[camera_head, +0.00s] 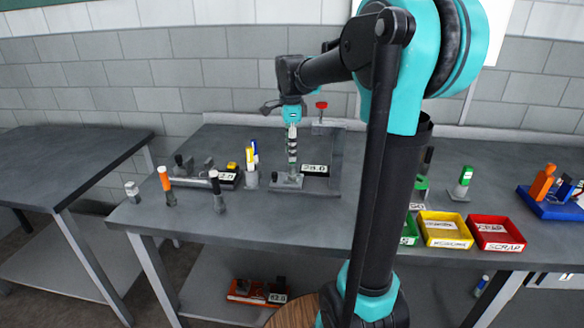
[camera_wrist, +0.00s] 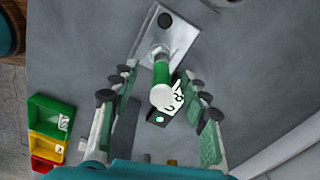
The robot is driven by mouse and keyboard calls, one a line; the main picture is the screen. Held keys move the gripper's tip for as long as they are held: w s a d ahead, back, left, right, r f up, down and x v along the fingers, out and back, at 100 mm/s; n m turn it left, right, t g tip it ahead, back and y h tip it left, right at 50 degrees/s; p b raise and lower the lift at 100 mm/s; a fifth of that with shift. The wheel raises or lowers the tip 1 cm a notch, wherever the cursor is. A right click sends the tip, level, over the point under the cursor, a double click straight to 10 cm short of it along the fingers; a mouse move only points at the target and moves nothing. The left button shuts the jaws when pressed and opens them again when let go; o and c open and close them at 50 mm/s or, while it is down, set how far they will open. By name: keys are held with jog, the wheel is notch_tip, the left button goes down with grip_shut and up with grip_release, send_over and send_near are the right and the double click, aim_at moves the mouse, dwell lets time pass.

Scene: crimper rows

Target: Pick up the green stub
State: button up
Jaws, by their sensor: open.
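A green stub (camera_wrist: 161,71) with a white round top stands on a metal fixture plate (camera_wrist: 184,42) in the wrist view. It lies between the two fingers of my gripper (camera_wrist: 158,92), with a visible gap on each side. My gripper is open and points down. In the head view my gripper (camera_head: 292,155) is over the fixture plate (camera_head: 287,184) on the middle table, and its fingers largely hide the stub there.
A display box reading about 28.0 (camera_head: 315,169) sits right beside the fixture. Orange-topped (camera_head: 166,184) and dark posts stand left. Yellow (camera_head: 445,230) and red (camera_head: 497,233) trays lie right, with another green-topped piece (camera_head: 466,176) behind them.

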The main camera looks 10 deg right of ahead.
jog(key=f, duration=0.4)
jog(key=shift+w+d+f, duration=0.15)
jog(key=shift+d+f, duration=0.05)
jog(key=shift+f, duration=0.2)
jog(key=shift+c, duration=0.5)
grip_shut()
